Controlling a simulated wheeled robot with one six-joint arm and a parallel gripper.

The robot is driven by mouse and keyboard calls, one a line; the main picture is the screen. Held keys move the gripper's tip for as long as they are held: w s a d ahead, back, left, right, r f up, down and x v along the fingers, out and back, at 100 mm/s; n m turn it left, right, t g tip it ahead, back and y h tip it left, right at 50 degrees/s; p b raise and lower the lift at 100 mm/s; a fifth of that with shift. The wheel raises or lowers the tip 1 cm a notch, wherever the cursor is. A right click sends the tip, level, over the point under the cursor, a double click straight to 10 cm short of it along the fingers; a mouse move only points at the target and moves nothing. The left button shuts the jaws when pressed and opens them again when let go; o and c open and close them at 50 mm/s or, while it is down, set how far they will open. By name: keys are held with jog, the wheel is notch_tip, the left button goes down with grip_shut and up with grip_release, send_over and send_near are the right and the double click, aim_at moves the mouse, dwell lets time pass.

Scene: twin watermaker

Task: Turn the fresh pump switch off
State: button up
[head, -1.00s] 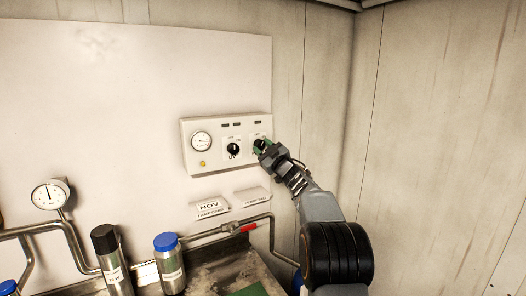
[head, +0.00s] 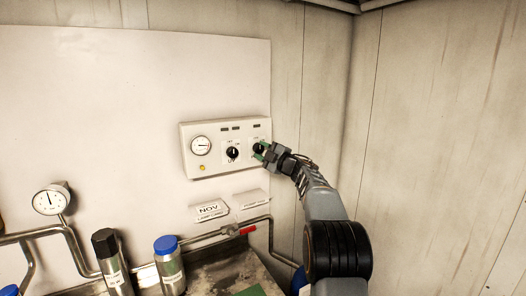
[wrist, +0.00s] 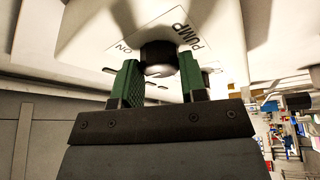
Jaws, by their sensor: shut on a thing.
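The control panel (head: 218,163) is a pale box on the wall, with a gauge, a yellow lamp and two black rotary knobs. The right knob is the pump switch (wrist: 158,57), black and round, with the labels "PUMP" and "ON" beside it in the wrist view. My gripper (wrist: 160,80) has green finger pads, one on each side of this knob, and is shut on it. In the head view my gripper (head: 264,151) reaches the panel from the right and partly covers the knob. The knob's pointer direction cannot be told.
The UV knob (head: 232,153) is close to the left of my gripper. Below are label cards (head: 211,210), a pipe with a red-handled valve (head: 240,231), a blue-capped bottle (head: 169,265) and a black-capped bottle (head: 112,265). The wall to the right is bare.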

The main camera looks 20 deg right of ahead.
dwell(0.4)
jog(key=o, duration=0.9)
jog(key=b+v, duration=0.5)
jog(key=v, duration=0.8)
jog(key=shift+s+d+f, duration=0.1)
jog(key=shift+s+d, duration=0.1)
jog(key=shift+s, duration=0.1)
